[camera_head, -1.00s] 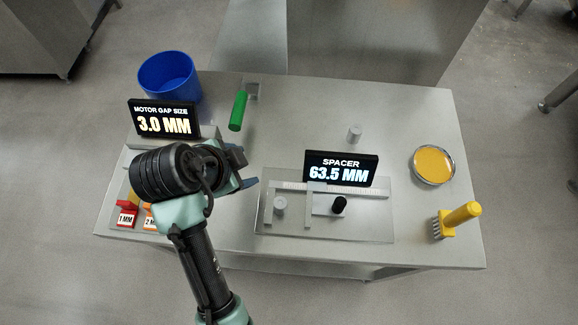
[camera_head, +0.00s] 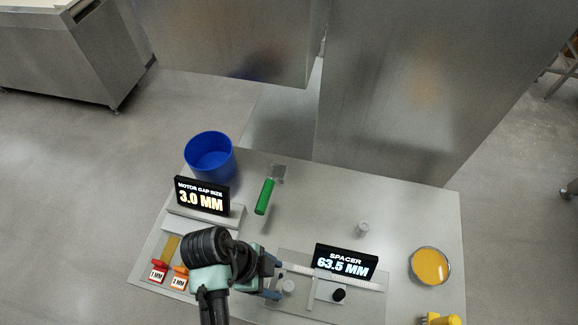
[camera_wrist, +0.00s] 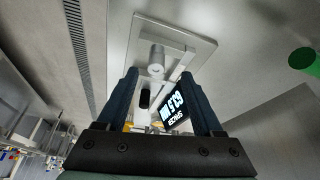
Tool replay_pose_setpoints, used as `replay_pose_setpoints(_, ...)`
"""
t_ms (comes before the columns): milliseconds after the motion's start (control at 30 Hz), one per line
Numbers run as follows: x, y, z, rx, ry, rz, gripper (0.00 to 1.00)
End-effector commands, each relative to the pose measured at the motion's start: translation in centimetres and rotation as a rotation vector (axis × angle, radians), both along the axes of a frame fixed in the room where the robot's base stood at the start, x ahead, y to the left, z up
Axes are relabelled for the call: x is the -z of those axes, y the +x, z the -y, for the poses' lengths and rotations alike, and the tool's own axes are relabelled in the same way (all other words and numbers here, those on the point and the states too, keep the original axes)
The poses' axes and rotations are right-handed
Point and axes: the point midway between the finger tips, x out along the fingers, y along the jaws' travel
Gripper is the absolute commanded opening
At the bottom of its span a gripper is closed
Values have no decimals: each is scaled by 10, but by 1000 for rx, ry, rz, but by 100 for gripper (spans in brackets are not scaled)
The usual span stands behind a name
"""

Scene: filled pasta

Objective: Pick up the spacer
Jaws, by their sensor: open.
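A small grey cylinder, which looks like the spacer (camera_head: 288,286), stands on the measuring plate between the caliper jaws. It also shows in the wrist view (camera_wrist: 156,66), ahead of my fingers and between them in the picture. My gripper (camera_head: 276,279) is open and empty, just left of the cylinder. I cannot tell whether a finger touches it. The spacer display (camera_head: 345,262) reads 63.5 MM and stands behind the caliper (camera_head: 316,288). A black knob (camera_head: 339,295) sits to the right of the spacer.
Another small grey cylinder (camera_head: 363,228) stands behind the display. A green-handled tool (camera_head: 264,197), a blue bin (camera_head: 210,158) and the 3.0 MM display (camera_head: 202,196) are at the back left. A yellow dish (camera_head: 430,266) and yellow brush (camera_head: 440,320) are at the right.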

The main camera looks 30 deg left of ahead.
Motion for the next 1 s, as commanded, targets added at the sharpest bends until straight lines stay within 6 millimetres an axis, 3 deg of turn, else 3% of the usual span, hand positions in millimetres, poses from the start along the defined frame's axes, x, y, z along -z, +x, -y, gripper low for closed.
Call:
replay_pose_setpoints(267,19,3,9,0,0,-1,68)
replay_pose_setpoints(600,58,9,28,-2,0,-1,68)
replay_pose_setpoints(867,62,10,29,-1,2,2,68)
replay_pose_setpoints(900,62,10,29,-1,2,2,66)
replay_pose_setpoints(1000,62,10,29,-1,2,2,48)
